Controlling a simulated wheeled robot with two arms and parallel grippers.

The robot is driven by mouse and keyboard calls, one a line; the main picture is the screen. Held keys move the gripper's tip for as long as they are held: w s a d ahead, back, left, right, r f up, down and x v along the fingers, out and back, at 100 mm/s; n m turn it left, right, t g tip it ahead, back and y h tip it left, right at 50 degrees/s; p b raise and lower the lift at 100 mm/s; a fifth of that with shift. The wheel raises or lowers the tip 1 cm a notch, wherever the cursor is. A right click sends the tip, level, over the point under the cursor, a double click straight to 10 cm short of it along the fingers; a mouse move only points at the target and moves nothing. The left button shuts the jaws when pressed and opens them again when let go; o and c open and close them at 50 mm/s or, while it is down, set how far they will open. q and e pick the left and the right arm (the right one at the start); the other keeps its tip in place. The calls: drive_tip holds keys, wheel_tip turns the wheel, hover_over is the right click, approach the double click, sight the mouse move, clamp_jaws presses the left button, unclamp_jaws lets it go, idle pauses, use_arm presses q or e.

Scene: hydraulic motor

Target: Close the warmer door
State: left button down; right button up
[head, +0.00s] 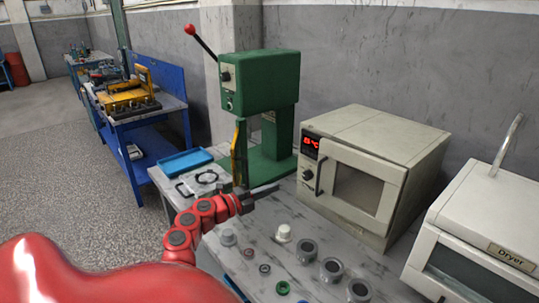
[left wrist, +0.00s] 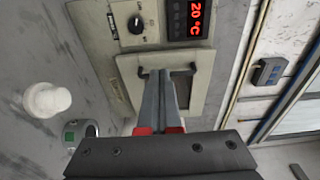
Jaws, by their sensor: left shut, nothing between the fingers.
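The beige warmer (head: 385,135) stands on the bench with a red temperature display and a knob at its front left. Its windowed door (head: 335,190) has a dark handle (head: 318,178) on the left edge; the door looks nearly flush, and I cannot tell whether a small gap remains. My left gripper (head: 276,188) is shut and empty, to the left of the warmer. In the left wrist view its fingertips (left wrist: 162,72) overlap the door handle (left wrist: 187,69); I cannot tell whether they touch it. My right gripper is not in view.
A green press (head: 262,85) stands behind my left gripper. The white dryer (head: 475,225) is right of the warmer. Several small round parts, including a grey ring (head: 331,268), lie on the bench (head: 235,262) before the warmer. A blue tray (head: 187,161) lies at left.

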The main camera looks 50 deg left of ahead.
use_arm(q)
drive_tip(key=d+r+n+y+p, duration=0.2)
drive_tip(key=d+y+p, duration=0.2)
drive_tip(key=d+p, duration=0.3)
drive_tip(key=w+a+p, duration=0.2)
drive_tip(key=w, duration=1.2)
drive_tip(key=shift+a+p, duration=0.35)
drive_tip(key=shift+p, duration=0.05)
drive_tip(key=shift+w+a+r+b, duration=0.2)
drive_tip(key=shift+w+b, duration=0.2)
drive_tip(key=shift+w, duration=0.2)
drive_tip(key=shift+w+a+r+b, duration=0.1)
drive_tip(key=shift+w+a+b, duration=0.05)
drive_tip(key=shift+w+b, duration=0.35)
